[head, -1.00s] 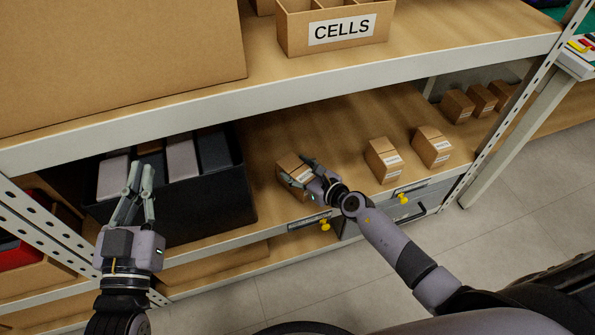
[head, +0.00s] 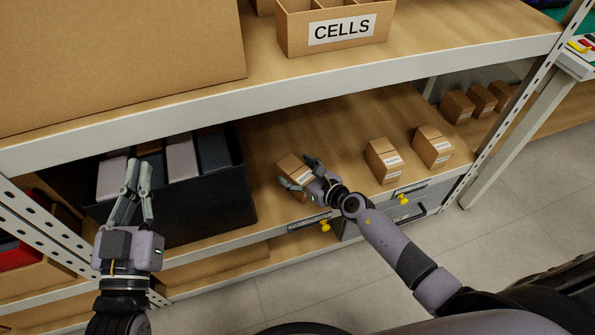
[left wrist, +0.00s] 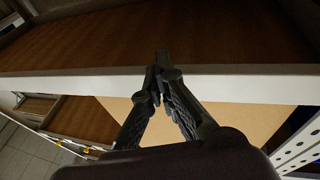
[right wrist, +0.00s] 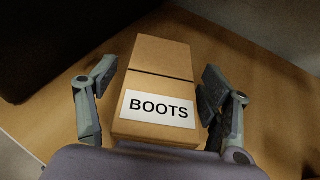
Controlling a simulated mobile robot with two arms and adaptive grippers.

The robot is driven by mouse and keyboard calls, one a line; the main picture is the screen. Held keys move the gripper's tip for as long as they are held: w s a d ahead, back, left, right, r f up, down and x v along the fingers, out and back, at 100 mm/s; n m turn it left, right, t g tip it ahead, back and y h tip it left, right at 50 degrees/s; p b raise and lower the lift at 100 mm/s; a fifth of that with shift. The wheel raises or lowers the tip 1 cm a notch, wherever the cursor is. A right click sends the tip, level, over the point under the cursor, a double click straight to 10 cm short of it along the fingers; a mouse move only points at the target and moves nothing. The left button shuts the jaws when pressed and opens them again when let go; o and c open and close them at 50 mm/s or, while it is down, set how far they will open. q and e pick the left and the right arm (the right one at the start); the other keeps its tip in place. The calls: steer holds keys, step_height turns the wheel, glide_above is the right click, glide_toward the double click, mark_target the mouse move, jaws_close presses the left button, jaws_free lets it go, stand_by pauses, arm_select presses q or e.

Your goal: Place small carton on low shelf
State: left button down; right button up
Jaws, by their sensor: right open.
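A small brown carton (head: 291,164) stands near the front edge of the low shelf (head: 262,142). In the right wrist view the carton (right wrist: 160,85) carries a white BOOTS label. My right gripper (head: 303,174) is open around it, one finger on each side. In the right wrist view gaps show between the carton and both fingers (right wrist: 158,95). My left gripper (head: 138,165) is empty in front of the black bin. In the left wrist view its fingertips (left wrist: 160,75) meet.
The upper shelf edge (head: 290,92) overhangs, holding a CELLS box (head: 333,29).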

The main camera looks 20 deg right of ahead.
steer(key=p+v, duration=0.1)
steer(key=v, duration=0.2)
steer(key=p+v, duration=0.1)
steer(key=v, duration=0.2)
steer(key=shift+s+d+r, duration=0.1)
steer(key=shift+s+r, duration=0.15)
steer(key=shift+r, duration=0.05)
steer(key=s+r+m+t+h, duration=0.25)
steer(key=r+m, duration=0.45)
steer(key=m, duration=0.4)
steer(key=s+r+m+t+h, duration=0.1)
steer(key=s+r+m+h, duration=0.15)
steer(key=r+m, duration=0.7)
arm_select(q)
step_height(320, 180, down, 10)
steer(key=s+a+g+y, duration=0.1)
steer(key=g+y, duration=0.1)
steer(key=g, duration=0.4)
steer(key=shift+a+r, duration=0.15)
steer(key=shift+a, duration=0.2)
arm_select(e)
steer(key=s+a+m+g+y, duration=0.1)
steer(key=s+a+m, duration=0.1)
steer(key=m, duration=0.7)
steer(key=s+a+r+m+g+y, duration=0.1)
steer(key=s+m, duration=0.3)
steer(key=m, duration=0.5)
steer(key=shift+s+a+r+g, duration=0.3)
steer(key=shift+a+g, duration=0.15)
steer(key=shift+a, duration=0.4)
